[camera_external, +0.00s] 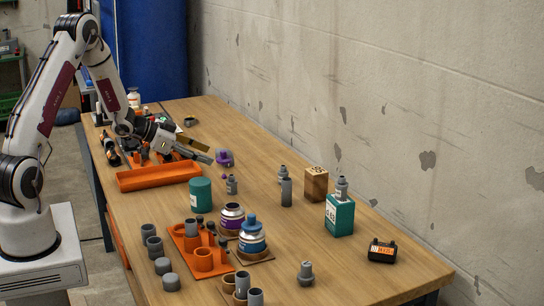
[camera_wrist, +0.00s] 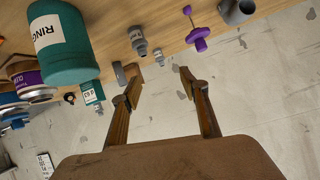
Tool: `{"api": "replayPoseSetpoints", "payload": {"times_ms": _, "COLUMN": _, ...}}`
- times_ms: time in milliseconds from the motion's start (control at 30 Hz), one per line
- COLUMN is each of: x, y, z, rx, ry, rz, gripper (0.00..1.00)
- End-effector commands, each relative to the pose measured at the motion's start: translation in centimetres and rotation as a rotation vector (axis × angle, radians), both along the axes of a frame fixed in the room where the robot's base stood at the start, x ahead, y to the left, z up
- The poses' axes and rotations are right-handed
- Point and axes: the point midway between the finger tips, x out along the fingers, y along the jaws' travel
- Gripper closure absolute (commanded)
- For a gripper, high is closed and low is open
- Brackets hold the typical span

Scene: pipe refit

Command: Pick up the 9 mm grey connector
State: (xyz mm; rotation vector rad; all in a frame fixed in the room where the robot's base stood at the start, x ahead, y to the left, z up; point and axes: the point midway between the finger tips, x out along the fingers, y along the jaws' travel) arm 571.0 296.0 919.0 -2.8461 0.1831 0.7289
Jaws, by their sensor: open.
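Several grey stepped connectors stand on the table, and I cannot read a size on any of them. One connector (camera_external: 232,184) stands beside the teal canister (camera_external: 200,195); a grey connector also shows in the wrist view (camera_wrist: 137,40), left of the fingers. Another connector (camera_external: 283,173) stands behind a grey cylinder (camera_external: 287,192). One (camera_external: 341,187) sits on a teal box (camera_external: 340,215), and one (camera_external: 305,273) stands at the front. My gripper (camera_external: 209,152) is open and empty, tilted over the far part of the table. Its fingers (camera_wrist: 157,74) are apart in the wrist view, with nothing between them.
A wooden block (camera_external: 316,184) stands near the wall. An orange holder (camera_external: 190,240), bottles and grey pipe pieces crowd the front left. A black box (camera_external: 381,251) lies at right.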

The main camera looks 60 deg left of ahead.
Motion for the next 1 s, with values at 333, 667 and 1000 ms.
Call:
{"api": "replayPoseSetpoints", "payload": {"times_ms": 333, "x": -2.0, "y": -0.1, "z": -4.8, "rx": -0.141, "ry": -0.063, "rz": -0.083, "gripper": 0.56}}
{"api": "replayPoseSetpoints", "payload": {"times_ms": 667, "x": -2.7, "y": -0.4, "z": -5.8, "rx": -0.184, "ry": -0.086, "rz": -0.106, "gripper": 0.56}}
{"api": "replayPoseSetpoints", "payload": {"times_ms": 1000, "x": -2.5, "y": -0.4, "z": -5.9, "rx": -0.183, "ry": -0.085, "rz": -0.106, "gripper": 0.56}}
